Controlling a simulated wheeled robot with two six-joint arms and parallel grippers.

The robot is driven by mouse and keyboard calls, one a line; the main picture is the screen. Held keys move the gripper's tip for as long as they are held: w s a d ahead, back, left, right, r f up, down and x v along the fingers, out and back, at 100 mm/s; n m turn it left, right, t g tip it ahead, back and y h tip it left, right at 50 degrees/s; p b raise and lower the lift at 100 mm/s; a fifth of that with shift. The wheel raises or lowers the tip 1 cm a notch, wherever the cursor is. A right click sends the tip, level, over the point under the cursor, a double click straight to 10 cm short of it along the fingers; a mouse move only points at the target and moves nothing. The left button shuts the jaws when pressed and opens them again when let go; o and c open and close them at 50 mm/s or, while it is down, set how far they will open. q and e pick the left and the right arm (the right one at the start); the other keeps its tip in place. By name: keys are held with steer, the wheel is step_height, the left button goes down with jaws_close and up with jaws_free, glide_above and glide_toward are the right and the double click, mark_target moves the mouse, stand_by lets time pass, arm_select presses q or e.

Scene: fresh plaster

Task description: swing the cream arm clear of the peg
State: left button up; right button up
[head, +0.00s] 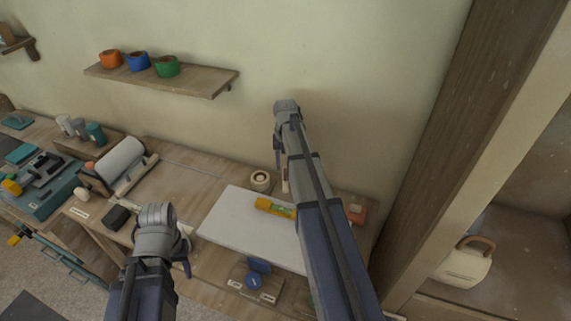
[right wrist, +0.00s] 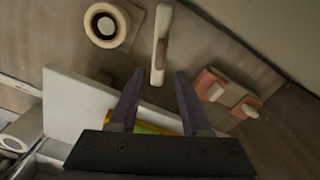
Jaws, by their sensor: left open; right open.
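The cream arm (right wrist: 161,38) is a slim bar standing out from the wood in the right wrist view. Its near end shows between my right gripper's (right wrist: 160,74) fingertips, with gaps on both sides; I cannot tell whether it is at their depth. A cream ring (right wrist: 107,25) with a round centre, perhaps the peg, is to its left, apart from it. The ring also shows in the head view (head: 260,180), beside the cream arm (head: 285,186), which is mostly hidden by my right arm. My right gripper is open. My left gripper (head: 184,262) is open and empty over the bench front.
A white board (head: 225,225) lies on the bench with a yellow-green tube (head: 275,208) on it. A red-pink block (head: 356,214) is at the right. A shelf (head: 205,84) with coloured rolls hangs on the wall. A wooden post (head: 450,130) stands at the right.

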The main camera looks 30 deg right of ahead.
step_height(320, 180, up, 3)
steer(key=shift+f+p, duration=0.2)
steer(key=shift+p, duration=0.6)
arm_select(q)
step_height(320, 180, up, 3)
steer(key=shift+f, duration=0.2)
arm_select(e)
steer(key=shift+f, duration=0.1)
